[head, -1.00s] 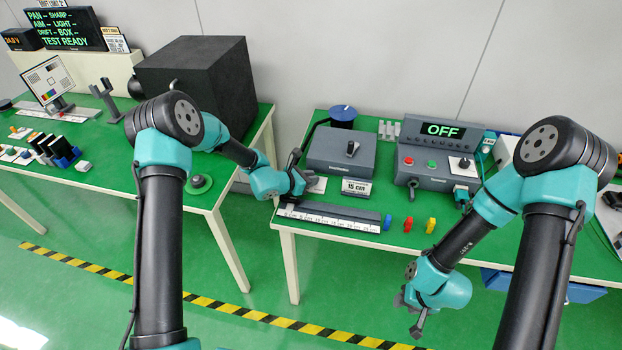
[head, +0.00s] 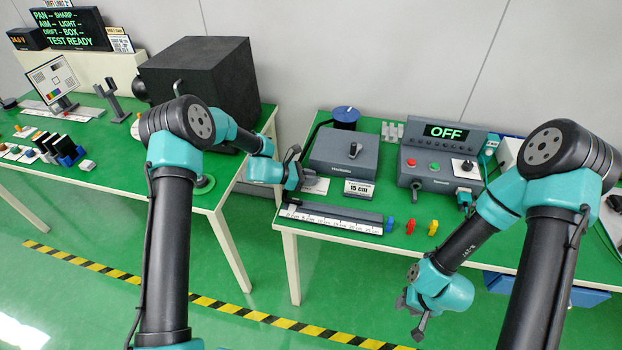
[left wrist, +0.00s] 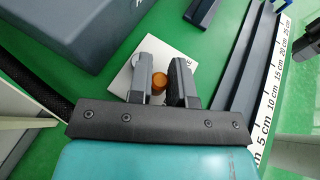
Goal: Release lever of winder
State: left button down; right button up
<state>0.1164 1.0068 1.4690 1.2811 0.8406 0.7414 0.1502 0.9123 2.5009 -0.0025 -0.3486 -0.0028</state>
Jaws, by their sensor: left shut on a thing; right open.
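I cannot tell whether this knob belongs to the winder. My right gripper (head: 412,308) hangs open and empty in front of the table's front edge.
A ruler rail (head: 330,218) runs along the table's front left, beside blue, red and yellow pieces. A "15 cm" sign (head: 359,190) stands before the box.

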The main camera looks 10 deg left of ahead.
pick_arm(q)
jog(key=c, duration=1.1)
grip_release()
jog(key=v, duration=1.7)
jog(key=shift+a+r, duration=0.1)
jog(key=shift+a, duration=0.1)
